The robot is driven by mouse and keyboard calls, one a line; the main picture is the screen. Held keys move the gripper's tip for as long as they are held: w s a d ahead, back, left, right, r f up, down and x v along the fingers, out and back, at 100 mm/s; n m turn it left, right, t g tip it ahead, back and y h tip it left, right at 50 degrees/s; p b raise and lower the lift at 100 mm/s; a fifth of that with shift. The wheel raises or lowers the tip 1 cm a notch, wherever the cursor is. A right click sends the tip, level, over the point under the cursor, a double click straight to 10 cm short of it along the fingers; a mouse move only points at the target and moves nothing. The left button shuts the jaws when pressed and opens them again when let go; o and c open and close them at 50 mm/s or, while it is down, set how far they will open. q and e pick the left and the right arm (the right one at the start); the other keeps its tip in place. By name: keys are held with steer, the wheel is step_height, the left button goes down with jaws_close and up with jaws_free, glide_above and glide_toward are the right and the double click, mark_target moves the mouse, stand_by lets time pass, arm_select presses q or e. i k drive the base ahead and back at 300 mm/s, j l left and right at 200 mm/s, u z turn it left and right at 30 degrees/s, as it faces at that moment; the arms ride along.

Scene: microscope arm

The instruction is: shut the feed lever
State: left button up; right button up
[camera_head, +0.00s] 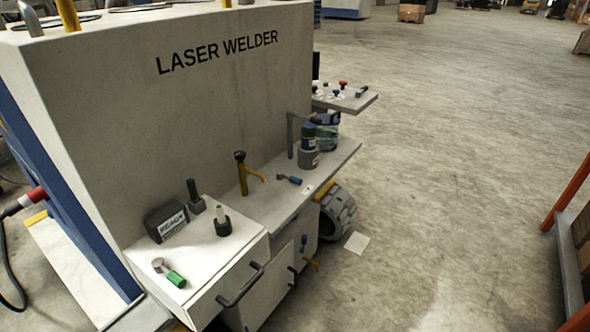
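A large pale machine marked LASER WELDER (150,110) fills the left half. No part is labelled as the feed lever. A yellow post with a black knob (240,156) and a short yellow side arm (257,177) stands upright against the machine. A small grey piece with a blue grip (290,179) lies low on the ledge beside it. On the front cabinet, a green grip (176,279) lies near a grey round piece (158,265), and a dark stick (192,190) stands upright. I cannot tell which is the feed lever. Neither gripper is in view.
The cabinet top (205,258) also holds a READY box (166,222) and a black holder (222,226). A dark handle (240,286) juts from its front. A green-and-grey container (309,146) stands on the ledge (330,165). A button shelf (350,103) sticks out behind.

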mark_target(280, 175)
steer(key=i+l+u, duration=0.35)
steer(key=i+l, duration=0.45)
